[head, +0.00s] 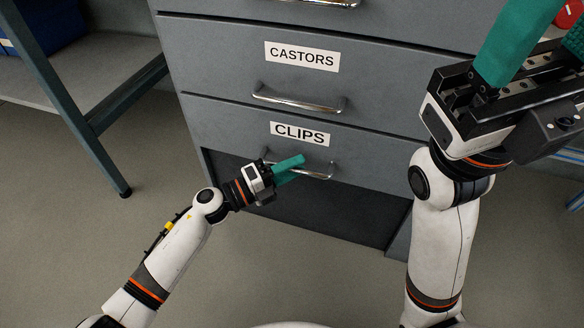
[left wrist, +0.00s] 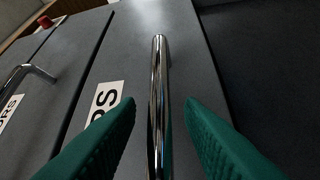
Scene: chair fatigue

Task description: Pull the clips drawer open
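The grey clips drawer (head: 232,128) is the lowest labelled drawer of the cabinet, with a white CLIPS label and a chrome bar handle (head: 322,174). It looks flush with the drawer above. My left gripper (head: 296,165) is at the handle, its green fingers pointing right along the drawer front. In the left wrist view the handle (left wrist: 158,95) runs between the two open fingers, with a gap visible on each side. My right gripper (head: 505,60) is raised at the upper right, away from the handle; its fingertips are out of the picture.
The castors drawer (head: 215,65) with its own handle (head: 298,101) is directly above. A dark recess (head: 300,210) lies below the clips drawer. A workbench leg (head: 100,160) stands at left. The floor (head: 60,220) in front is clear. A red button (head: 570,12) shows at upper right.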

